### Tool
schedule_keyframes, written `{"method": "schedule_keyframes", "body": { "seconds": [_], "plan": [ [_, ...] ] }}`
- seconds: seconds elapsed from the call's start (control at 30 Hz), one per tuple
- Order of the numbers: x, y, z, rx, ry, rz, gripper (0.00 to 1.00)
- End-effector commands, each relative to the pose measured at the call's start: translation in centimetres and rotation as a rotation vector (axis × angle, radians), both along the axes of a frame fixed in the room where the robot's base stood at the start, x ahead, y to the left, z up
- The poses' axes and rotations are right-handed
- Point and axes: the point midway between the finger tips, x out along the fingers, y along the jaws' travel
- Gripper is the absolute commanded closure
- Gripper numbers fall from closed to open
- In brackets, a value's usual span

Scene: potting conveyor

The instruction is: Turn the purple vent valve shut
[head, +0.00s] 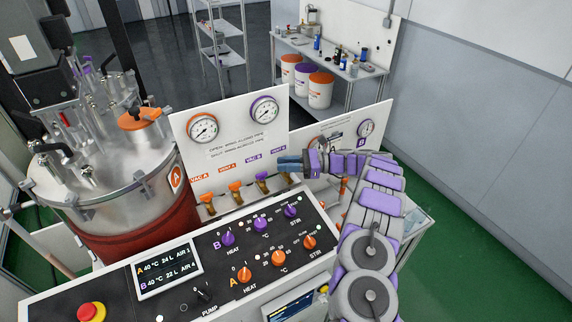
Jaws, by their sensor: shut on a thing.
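A white panel (229,143) carries a row of small valves under labels for VAC A, VENT A, VAC B and VENT B. Its printed lines tell open along the pipe from shut across it. The two left valves are orange; the third, the purple VAC B valve (262,184), stands clear of my gripper. My gripper (283,163) reaches in from the right, below the VENT B label (281,148), at the fourth place in the row. Its fingers are shut on the purple vent valve there. They hide the handle, so I cannot tell which way it points.
The control console (205,248) with purple and orange knobs lies in front, below the valves. A steel tank (100,190) stands at left. An orange-rimmed gauge (203,128) and purple-rimmed gauge (264,110) sit above the valves. A bench (335,68) is behind.

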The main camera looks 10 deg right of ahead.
Motion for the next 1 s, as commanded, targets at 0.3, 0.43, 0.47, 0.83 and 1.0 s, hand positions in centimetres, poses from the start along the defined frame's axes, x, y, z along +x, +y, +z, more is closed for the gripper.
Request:
{"method": "schedule_keyframes", "body": {
  "seconds": [0.3,0.43,0.47,0.83,1.0],
  "plan": [
    [-0.16,-0.15,-0.92,-0.008,0.012,0.095,1.00],
    [-0.21,-0.10,-0.88,-0.006,0.012,0.128,1.00],
    [-0.18,-0.15,-0.84,-0.007,0.011,0.133,1.00],
    [-0.12,-0.10,-0.78,-0.007,0.011,0.188,1.00],
    [-0.09,-0.14,-0.68,-0.006,0.010,0.198,1.00]
  ]
}}
